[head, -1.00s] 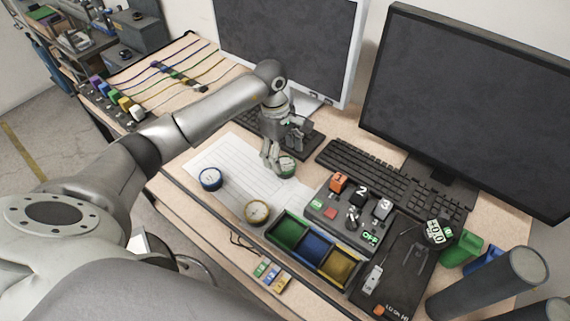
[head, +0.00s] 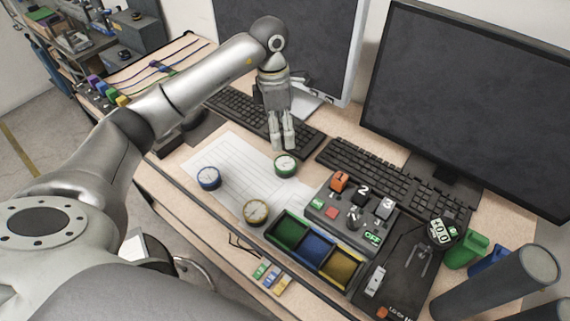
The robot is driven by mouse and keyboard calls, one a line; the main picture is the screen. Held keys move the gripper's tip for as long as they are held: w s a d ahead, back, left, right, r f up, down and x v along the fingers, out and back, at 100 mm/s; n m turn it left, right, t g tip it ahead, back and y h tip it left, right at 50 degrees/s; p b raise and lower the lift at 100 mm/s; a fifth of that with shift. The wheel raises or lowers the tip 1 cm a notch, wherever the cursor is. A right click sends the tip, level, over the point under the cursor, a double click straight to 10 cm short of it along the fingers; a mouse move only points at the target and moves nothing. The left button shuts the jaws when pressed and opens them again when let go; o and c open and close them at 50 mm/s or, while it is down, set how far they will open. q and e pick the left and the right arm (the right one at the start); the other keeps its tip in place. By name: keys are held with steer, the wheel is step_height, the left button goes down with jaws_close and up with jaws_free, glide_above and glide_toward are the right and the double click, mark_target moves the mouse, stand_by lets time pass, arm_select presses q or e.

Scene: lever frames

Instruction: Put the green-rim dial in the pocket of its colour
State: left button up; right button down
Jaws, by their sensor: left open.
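The green-rim dial (head: 286,165) lies on the white gridded sheet near its back right edge. My left gripper (head: 282,147) hangs fingers down just behind the dial, open and empty; whether its tips touch anything is hard to tell. The tray has three pockets in a row: the green pocket (head: 289,231) at left, the blue pocket (head: 314,248) in the middle and the yellow pocket (head: 341,268) at right. All three look empty. A blue-rim dial (head: 208,177) and a yellow-rim dial (head: 256,212) lie left of and in front of the green one. My right gripper is not seen.
A grey control box (head: 352,212) with numbered levers stands behind the tray. Keyboards (head: 365,170) and two monitors (head: 470,95) line the back. A black mat (head: 395,265) with tools lies at right. The gridded sheet (head: 240,165) has free room between the dials.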

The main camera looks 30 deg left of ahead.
arm_select(q)
steer(key=n, duration=0.8)
steer(key=n+y+p, duration=0.1)
steer(key=n+p, duration=0.2)
steer(key=n, duration=1.6)
glide_above(285, 162)
step_height(285, 162, down, 5)
steer(key=shift+f, duration=0.15)
step_height(285, 162, down, 5)
steer(key=shift+s+d+r+p, duration=0.1)
steer(key=shift+r+p, duration=0.05)
steer(key=shift+p, duration=1.1)
steer(key=shift+f, duration=0.35)
steer(key=shift+c, duration=0.3)
steer(key=c, duration=1.2)
